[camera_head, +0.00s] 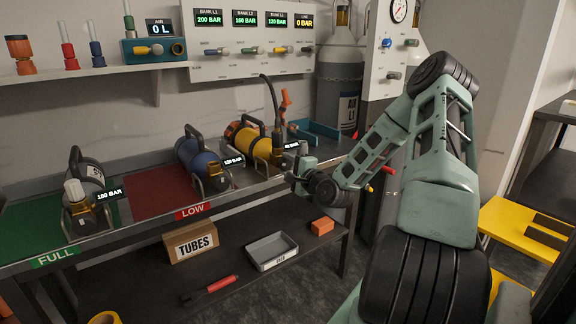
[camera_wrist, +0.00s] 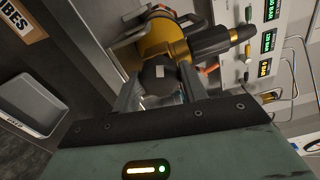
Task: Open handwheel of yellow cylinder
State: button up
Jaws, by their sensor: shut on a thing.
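The black handwheel (camera_wrist: 158,74) with a pale mark sits between my two fingers. My gripper (camera_wrist: 160,92) is shut on the handwheel, one finger on each side. In the head view my gripper (camera_head: 290,170) is at the valve end of the cylinder, and the handwheel is mostly hidden there.
A blue cylinder (camera_head: 198,158) and a grey cylinder (camera_head: 88,180) lie to the left. A black hose (camera_head: 271,100) rises by the yellow cylinder. A gauge panel (camera_head: 245,65) is behind. Below are a TUBES box (camera_head: 190,242) and a grey tray (camera_head: 271,251).

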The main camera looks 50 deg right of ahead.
jog(key=n+b, duration=0.1)
jog(key=n, duration=0.4)
jog(key=shift+f+n, duration=0.15)
jog(key=shift+n, duration=0.15)
jog(key=n+b, duration=0.1)
jog(key=n, duration=0.3)
jog(key=shift+f+b, duration=0.1)
jog(key=shift+b, duration=0.3)
jog(key=n+b, duration=0.3)
jog(key=n, duration=0.2)
jog(key=n+b, duration=0.4)
jog(key=n, duration=0.1)
jog(key=shift+d+f, duration=0.1)
jog(key=n+b, duration=0.4)
jog(key=n, duration=0.1)
jog(key=shift+b, duration=0.4)
jog(key=n+b, duration=1.1)
jog(key=b, duration=0.1)
jog(key=shift+n, duration=0.3)
jog(key=n+b, duration=0.3)
jog(key=shift+s+d+r+n, duration=0.1)
jog(key=shift+r+n, duration=0.1)
jog(key=shift+n, duration=0.1)
jog(key=shift+r+b, duration=0.1)
jog(key=shift+b, duration=0.25)
